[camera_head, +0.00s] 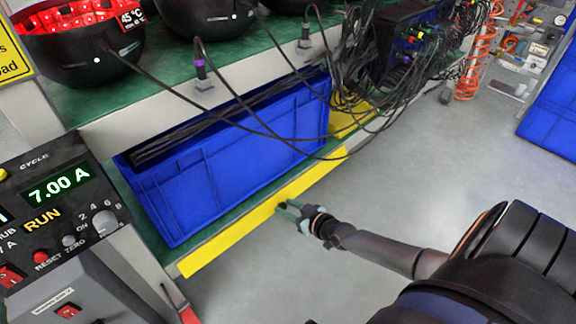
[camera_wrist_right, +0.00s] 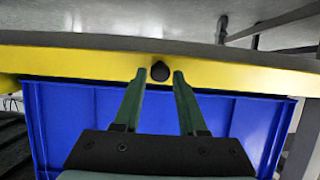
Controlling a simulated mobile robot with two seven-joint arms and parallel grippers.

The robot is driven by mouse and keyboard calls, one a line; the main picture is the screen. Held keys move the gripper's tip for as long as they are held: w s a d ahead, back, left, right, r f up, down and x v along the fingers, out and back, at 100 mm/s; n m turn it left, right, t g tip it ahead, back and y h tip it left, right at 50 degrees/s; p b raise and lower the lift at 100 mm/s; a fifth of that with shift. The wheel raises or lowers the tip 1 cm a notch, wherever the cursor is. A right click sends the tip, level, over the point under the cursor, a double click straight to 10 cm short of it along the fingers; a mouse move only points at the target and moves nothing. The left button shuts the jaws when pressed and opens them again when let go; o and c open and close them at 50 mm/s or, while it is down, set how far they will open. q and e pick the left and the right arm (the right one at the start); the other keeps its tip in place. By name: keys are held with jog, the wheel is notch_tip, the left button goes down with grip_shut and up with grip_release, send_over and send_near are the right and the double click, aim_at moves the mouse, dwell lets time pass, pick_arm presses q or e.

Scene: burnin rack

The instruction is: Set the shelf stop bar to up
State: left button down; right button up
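The shelf stop bar is a long yellow bar (camera_head: 225,243) along the front edge of the lower green shelf, in front of a blue crate (camera_head: 235,165). In the right wrist view the bar (camera_wrist_right: 75,63) crosses the whole picture, with a round black knob (camera_wrist_right: 160,72) on it. My right gripper (camera_head: 283,208) is at the bar's front, near its middle. In the wrist view the right gripper (camera_wrist_right: 159,76) is open, its two green fingers on either side of the knob, with small gaps visible. My left gripper is not in view.
Black cables (camera_head: 262,118) hang from the upper shelf over the crate. A control box (camera_head: 55,205) reading 7.00 A stands at the left. Grey floor (camera_head: 420,175) is clear at the right, and another blue bin (camera_head: 552,115) stands at the far right.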

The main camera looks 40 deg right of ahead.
grip_shut()
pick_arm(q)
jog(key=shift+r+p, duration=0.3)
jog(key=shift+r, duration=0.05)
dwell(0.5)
